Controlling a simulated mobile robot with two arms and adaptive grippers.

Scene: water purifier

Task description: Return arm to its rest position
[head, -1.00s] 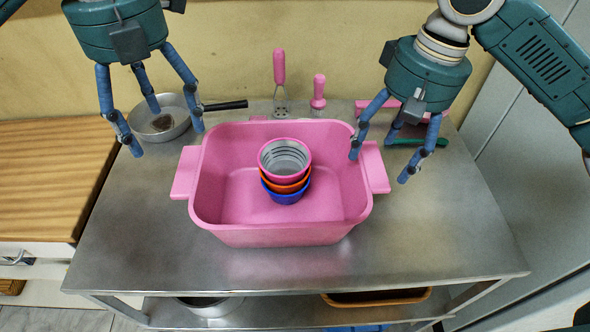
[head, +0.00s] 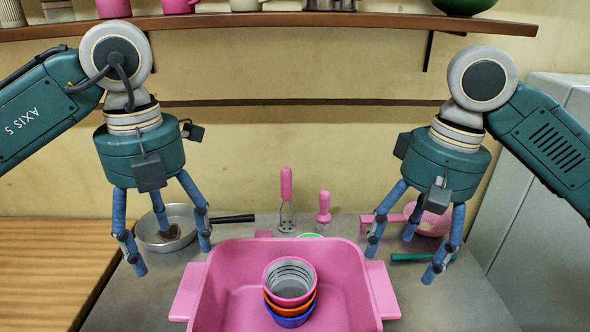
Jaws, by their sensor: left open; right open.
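My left gripper (head: 165,245) is open and empty, fingers pointing down, in the head view above the left part of the steel table, in front of the pan. My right gripper (head: 415,255) is open and empty, fingers down, to the right of the pink tub. The pink tub (head: 228,262) stands in the middle of the table between the two grippers. Its lower part is cut off by the picture's edge. A stack of pink, orange and blue cups (head: 290,285) stands inside it.
A metal pan (head: 176,222) lies behind my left gripper's fingers. A pink-handled masher (head: 286,190), another pink-handled tool (head: 323,208) and a pink strainer (head: 432,224) are at the back. A wooden shelf (head: 300,19) with cups runs above. A wooden counter (head: 50,265) is at left.

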